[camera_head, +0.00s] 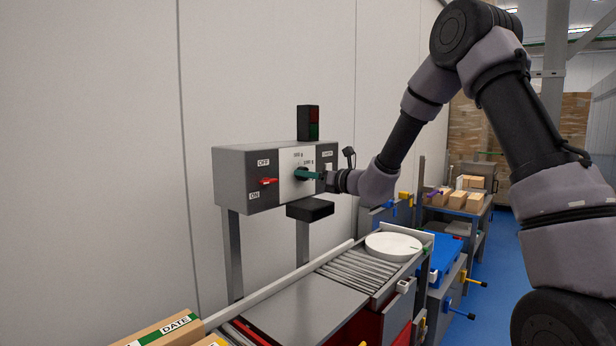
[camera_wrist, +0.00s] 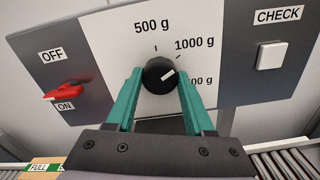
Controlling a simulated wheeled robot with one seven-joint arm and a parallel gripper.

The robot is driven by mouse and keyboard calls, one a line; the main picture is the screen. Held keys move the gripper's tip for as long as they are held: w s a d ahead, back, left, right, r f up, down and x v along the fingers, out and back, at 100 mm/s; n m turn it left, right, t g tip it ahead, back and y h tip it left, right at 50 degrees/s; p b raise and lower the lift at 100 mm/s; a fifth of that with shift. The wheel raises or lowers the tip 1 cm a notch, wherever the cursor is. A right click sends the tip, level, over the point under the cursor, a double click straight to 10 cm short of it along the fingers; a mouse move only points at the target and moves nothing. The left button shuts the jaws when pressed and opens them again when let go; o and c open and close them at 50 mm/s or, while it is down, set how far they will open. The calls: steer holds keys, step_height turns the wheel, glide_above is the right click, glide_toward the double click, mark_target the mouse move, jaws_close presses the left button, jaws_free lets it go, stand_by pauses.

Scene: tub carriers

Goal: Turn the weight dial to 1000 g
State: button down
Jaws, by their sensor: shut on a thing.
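The weight dial (camera_wrist: 154,82) is a round black knob with a white pointer mark, on the white panel of a grey control box (camera_head: 228,165). Around it are the labels 500 g at the top, 1000 g at the upper right, and a lower right label partly hidden by a finger. The white mark points right and somewhat up, near the 1000 g tick but seemingly a little below it. My gripper (camera_wrist: 159,82) has its green fingers on both sides of the knob, shut on it. In the head view my gripper (camera_head: 304,174) reaches the panel from the right and hides most of the knob.
A red OFF/ON switch (camera_wrist: 65,92) is left of the dial; a white CHECK button (camera_wrist: 271,56) is right. A dark signal box (camera_head: 308,123) stands on top. Below are a black tray (camera_head: 310,209), a roller conveyor (camera_head: 355,271) and a white round plate (camera_head: 393,246).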

steer(key=shift+f, duration=0.1)
steer(key=shift+c, duration=1.4)
jaws_free()
steer(key=shift+d, duration=0.1)
steer(key=v, duration=1)
steer(key=shift+s+d, duration=0.25)
steer(key=shift+s, duration=0.05)
